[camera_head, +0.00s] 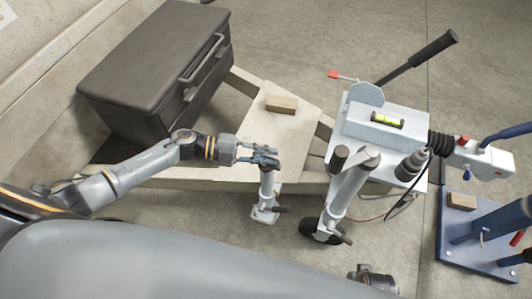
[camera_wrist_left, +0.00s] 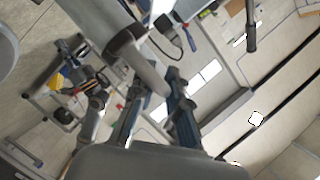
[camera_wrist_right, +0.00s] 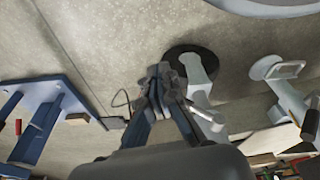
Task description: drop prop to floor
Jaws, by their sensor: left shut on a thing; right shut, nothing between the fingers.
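The prop (camera_head: 266,190), a grey metal leg with a square foot plate and a dark clamp handle, stands upright at the front edge of the trailer frame (camera_head: 200,176). My left gripper (camera_head: 266,156) comes in from the left and is shut on the prop's upper end, partly hiding it. In the left wrist view its fingers (camera_wrist_left: 155,105) show on either side of a grey tube. In the right wrist view the prop (camera_wrist_right: 285,95) is at the right, its foot close to the floor; contact is unclear. My right gripper (camera_wrist_right: 163,90) is shut and empty.
The jockey wheel (camera_head: 318,229) stands right of the prop. A dark toolbox (camera_head: 150,65) and a wooden block (camera_head: 281,104) rest on the frame. A spirit level (camera_head: 387,120) lies on the drawbar housing. A blue stand (camera_head: 470,255) is at the right.

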